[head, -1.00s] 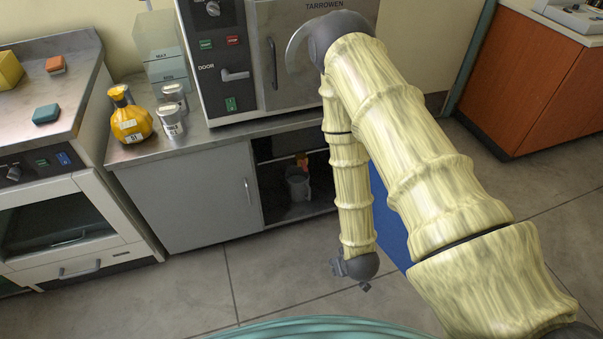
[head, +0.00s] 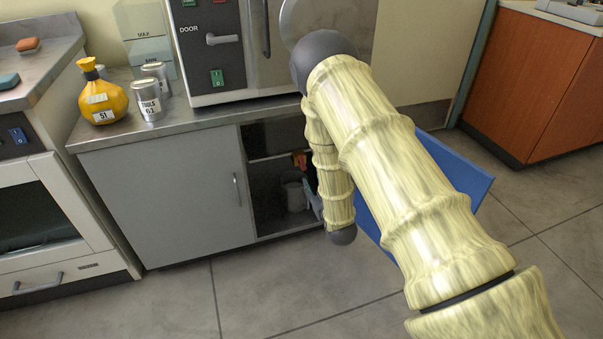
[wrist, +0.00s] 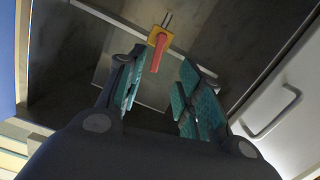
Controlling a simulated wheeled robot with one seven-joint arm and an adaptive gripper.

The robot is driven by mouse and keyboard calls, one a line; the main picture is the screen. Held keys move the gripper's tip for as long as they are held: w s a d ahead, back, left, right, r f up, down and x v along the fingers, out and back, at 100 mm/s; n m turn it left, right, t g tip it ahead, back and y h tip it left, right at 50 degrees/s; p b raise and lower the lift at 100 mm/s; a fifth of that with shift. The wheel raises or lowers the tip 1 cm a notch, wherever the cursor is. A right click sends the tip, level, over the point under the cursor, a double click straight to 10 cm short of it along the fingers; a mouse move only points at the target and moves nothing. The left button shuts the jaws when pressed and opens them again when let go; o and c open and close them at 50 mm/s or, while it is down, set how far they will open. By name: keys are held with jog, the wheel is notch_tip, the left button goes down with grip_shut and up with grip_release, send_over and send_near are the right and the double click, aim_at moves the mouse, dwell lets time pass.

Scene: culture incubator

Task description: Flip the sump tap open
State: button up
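The sump tap shows in the wrist view as a red lever (wrist: 160,53) on a yellow body (wrist: 153,38), ahead of my fingertips. In the head view a small red and orange part (head: 300,160), which looks like the tap, sits inside the dark open cabinet above a grey jug (head: 293,190). My gripper (wrist: 160,68) is open, with a teal-padded finger to each side of the lever's line. No contact with the lever is visible. In the head view my gripper (head: 312,198) is at the cabinet opening, largely hidden by my arm.
A grey cabinet door (head: 170,195) with a handle covers the left half. A blue panel (head: 435,185) stands to the right of the opening, behind my arm. The incubator (head: 225,55), a yellow bottle (head: 103,98) and metal tins (head: 148,98) stand on top. The floor in front is clear.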

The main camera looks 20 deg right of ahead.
aim_at(302, 161)
jog(key=shift+n+t, duration=0.3)
jog(key=shift+t, duration=0.4)
jog(key=w+b, duration=0.1)
jog(key=w, duration=0.3)
jog(key=w+b, duration=0.2)
jog(key=w, duration=0.3)
jog(key=w+r+b, duration=0.1)
jog(key=w+b, duration=0.1)
jog(key=w, duration=0.2)
jog(key=shift+w+a, duration=0.25)
jog(key=shift+a, duration=0.05)
grip_shut()
